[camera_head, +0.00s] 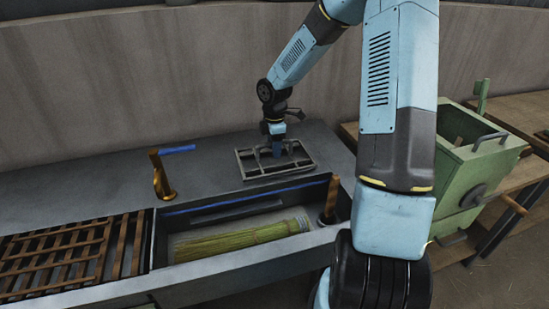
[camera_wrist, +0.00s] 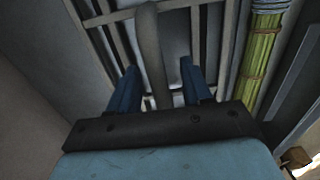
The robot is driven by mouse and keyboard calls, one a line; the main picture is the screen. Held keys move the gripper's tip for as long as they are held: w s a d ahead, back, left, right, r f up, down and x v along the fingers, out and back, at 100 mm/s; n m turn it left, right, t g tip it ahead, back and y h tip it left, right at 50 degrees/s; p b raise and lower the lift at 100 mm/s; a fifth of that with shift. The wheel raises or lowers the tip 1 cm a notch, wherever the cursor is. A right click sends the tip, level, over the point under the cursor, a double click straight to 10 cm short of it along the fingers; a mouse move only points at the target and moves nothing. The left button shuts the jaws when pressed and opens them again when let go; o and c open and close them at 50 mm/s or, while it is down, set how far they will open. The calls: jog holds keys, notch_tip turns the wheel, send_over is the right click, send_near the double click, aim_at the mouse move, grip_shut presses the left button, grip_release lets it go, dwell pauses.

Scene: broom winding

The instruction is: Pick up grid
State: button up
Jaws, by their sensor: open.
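The grid (camera_head: 247,171) is a dark grey metal frame with crossbars and a raised handle, lying flat on the grey bench top behind the sink basin. In the wrist view its bars and curved handle (camera_wrist: 151,45) fill the upper middle. My gripper (camera_head: 276,153) is over the grid, pointing down. In the wrist view its two blue fingers (camera_wrist: 158,85) are apart, with the handle showing between them. I cannot tell whether either finger touches the handle. My gripper hides part of the grid in the head view.
A basin (camera_head: 163,243) in front of the grid holds a green broom bundle (camera_head: 245,239). A brown post (camera_head: 328,200) stands at its right end. A brass tap (camera_head: 160,176) with a blue lever, wooden slats (camera_head: 70,250) and a green machine (camera_head: 470,165) flank it. A wall rises behind.

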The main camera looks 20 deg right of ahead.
grip_shut()
dwell(0.4)
dwell(0.4)
